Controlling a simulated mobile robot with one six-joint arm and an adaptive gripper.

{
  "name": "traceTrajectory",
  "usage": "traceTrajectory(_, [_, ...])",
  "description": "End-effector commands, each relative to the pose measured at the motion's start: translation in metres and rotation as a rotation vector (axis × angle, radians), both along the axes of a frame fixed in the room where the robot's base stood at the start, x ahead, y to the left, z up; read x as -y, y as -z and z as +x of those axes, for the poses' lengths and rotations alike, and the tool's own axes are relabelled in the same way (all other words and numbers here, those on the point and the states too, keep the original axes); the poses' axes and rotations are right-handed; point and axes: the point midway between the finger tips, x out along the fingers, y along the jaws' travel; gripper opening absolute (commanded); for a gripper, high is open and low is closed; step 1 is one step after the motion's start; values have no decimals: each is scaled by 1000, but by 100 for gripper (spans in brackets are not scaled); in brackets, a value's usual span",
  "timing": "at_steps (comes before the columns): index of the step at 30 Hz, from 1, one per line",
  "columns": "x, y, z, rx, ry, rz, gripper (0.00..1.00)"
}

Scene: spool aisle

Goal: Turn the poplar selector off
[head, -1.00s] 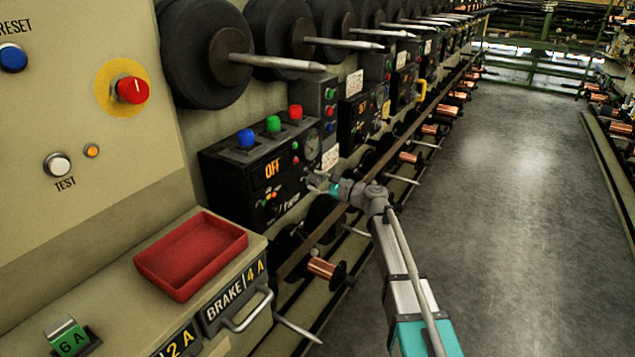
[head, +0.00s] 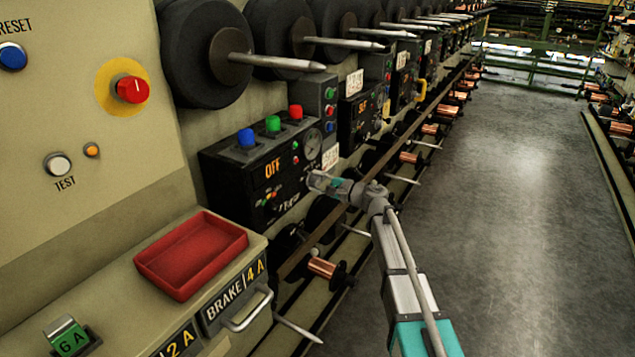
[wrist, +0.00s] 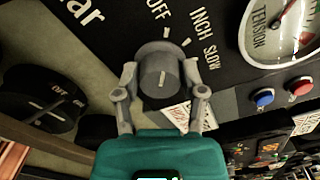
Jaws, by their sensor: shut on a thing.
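The selector is a round grey knob (wrist: 161,80) on a black panel in the wrist view. OFF, INCH and SLOW are printed above it, beside short white ticks. A larger label at the upper left is cut off and ends in "ar". My gripper (wrist: 160,85) is shut on the knob, one finger on each side. In the head view my gripper (head: 314,181) is at the right end of the black control box (head: 240,172) and hides the knob.
A black OFF/ON rotary switch (wrist: 42,98) is left of the knob. A tension gauge (wrist: 277,28), a blue button (wrist: 264,97) and a red button (wrist: 300,86) are to its right. Spools (head: 322,267) line the machine below. The aisle floor (head: 510,190) is clear.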

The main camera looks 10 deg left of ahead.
Motion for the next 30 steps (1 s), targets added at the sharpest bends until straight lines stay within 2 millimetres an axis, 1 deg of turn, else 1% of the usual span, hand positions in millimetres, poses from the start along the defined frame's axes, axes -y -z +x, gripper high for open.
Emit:
traceTrajectory(1, [-1,0,-1,2,-3,-2,6])
traceTrajectory(2, [-1,0,-1,2,-3,-3,55])
traceTrajectory(3, [-1,0,-1,2,-3,-2,62])
traceTrajectory(7, [-1,0,-1,1,-2,-2,87])
traceTrajectory(22, [2,0,-1,0,0,-1,87])
traceTrajectory(26, [9,0,-4,0,1,0,87])
traceTrajectory(30, [23,0,-9,0,2,-1,87])
